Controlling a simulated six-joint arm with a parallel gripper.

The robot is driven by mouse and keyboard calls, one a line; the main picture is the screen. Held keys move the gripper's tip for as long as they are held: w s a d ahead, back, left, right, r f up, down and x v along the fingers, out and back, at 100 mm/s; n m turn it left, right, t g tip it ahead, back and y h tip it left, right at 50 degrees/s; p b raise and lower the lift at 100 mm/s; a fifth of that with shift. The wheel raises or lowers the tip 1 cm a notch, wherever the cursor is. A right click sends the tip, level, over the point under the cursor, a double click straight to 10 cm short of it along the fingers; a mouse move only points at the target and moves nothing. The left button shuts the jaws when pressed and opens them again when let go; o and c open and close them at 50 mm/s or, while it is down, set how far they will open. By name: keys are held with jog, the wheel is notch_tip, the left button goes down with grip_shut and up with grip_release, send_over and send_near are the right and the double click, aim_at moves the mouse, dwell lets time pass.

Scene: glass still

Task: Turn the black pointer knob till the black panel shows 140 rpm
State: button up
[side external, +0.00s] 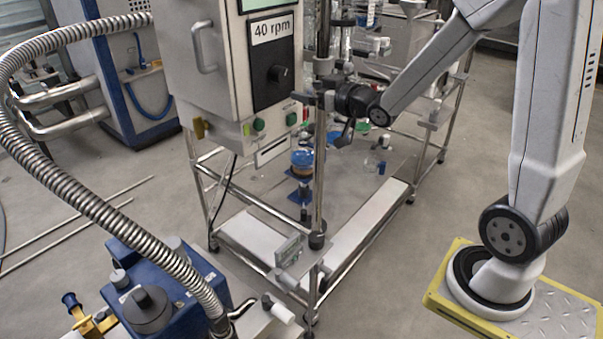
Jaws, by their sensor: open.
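The black pointer knob (278,73) sits on the black panel (270,88) on the front of a steel control cabinet. A white readout (272,28) at the top of the panel reads 40 rpm. The exact direction of the knob's pointer is too small to tell. My gripper (318,120) is right of the panel and a little lower than the knob. A steel post partly overlaps the gripper area.
Green buttons (259,125) sit below the panel, and a steel handle (205,46) is on the cabinet's left. An upright steel post (319,180) stands near my gripper. Glassware (372,160) stands on the frame behind. A ribbed metal hose (85,195) arches at left.

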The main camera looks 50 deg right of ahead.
aim_at(284, 76)
jog(key=shift+d+r+t, duration=0.2)
jog(key=shift+r+t, duration=0.3)
jog(key=shift+r, duration=0.25)
jog(key=shift+w, duration=0.2)
jog(key=shift+w, duration=3.75)
grip_shut()
